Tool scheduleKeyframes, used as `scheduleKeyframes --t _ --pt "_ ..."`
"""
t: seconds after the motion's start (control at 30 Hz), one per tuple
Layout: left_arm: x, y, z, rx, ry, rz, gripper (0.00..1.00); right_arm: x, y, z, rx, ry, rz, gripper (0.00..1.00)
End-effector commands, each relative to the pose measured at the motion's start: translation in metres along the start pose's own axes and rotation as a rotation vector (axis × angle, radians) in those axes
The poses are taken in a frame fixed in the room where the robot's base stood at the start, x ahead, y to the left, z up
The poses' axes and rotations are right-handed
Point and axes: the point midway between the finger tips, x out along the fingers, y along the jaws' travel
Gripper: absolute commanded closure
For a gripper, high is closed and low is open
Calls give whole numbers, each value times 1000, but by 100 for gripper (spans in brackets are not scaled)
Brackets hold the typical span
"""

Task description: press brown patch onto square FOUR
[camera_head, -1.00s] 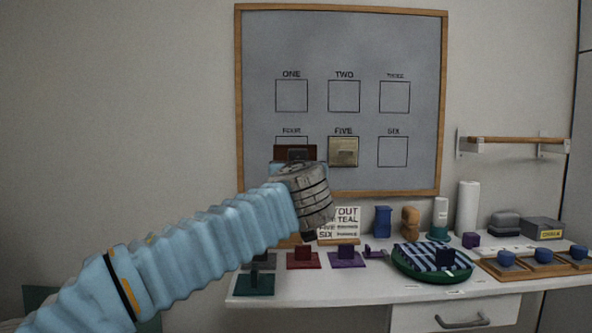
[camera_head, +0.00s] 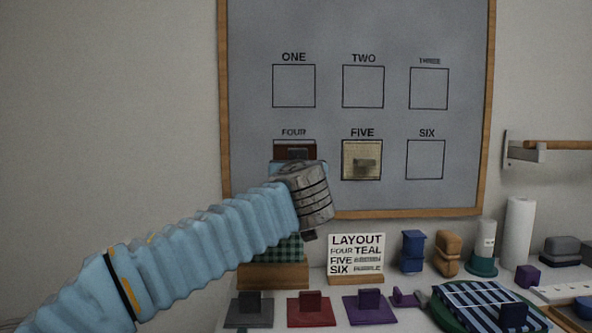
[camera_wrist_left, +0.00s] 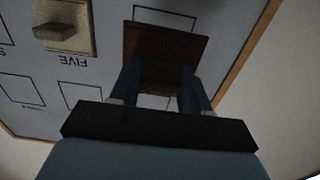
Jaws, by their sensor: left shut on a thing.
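My left gripper (camera_wrist_left: 161,72) is shut on the brown patch (camera_head: 280,153), which also shows in the left wrist view (camera_wrist_left: 165,42). In the head view the patch overlaps square FOUR (camera_head: 293,141), just under its label; my gripper hides the lower part. In the left wrist view, upside down, one edge of an outlined square, seemingly FOUR, shows past the patch (camera_wrist_left: 165,12). The patch does not line up with it there. I cannot tell whether the patch touches the board (camera_head: 330,120). My right gripper is not in view.
A tan patch with a knob (camera_head: 361,172) sits on square FIVE. The other squares are empty. Below, a layout card (camera_head: 356,240), grey, red and purple knobbed patches (camera_head: 309,318), a striped cloth on a green tray (camera_head: 440,300) and bottles occupy the table. A rail (camera_head: 560,147) juts out right.

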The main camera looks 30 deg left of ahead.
Motion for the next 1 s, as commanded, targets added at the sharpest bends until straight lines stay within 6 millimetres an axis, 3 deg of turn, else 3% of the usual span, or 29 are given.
scheduleKeyframes --t 0.2,0.8,1.0 --pt "-1 0 4 -3 -2 2 76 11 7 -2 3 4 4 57" --pt "57 0 0 -1 -3 1 76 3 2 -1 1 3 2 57" --pt "56 0 0 -1 -3 1 76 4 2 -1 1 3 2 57"
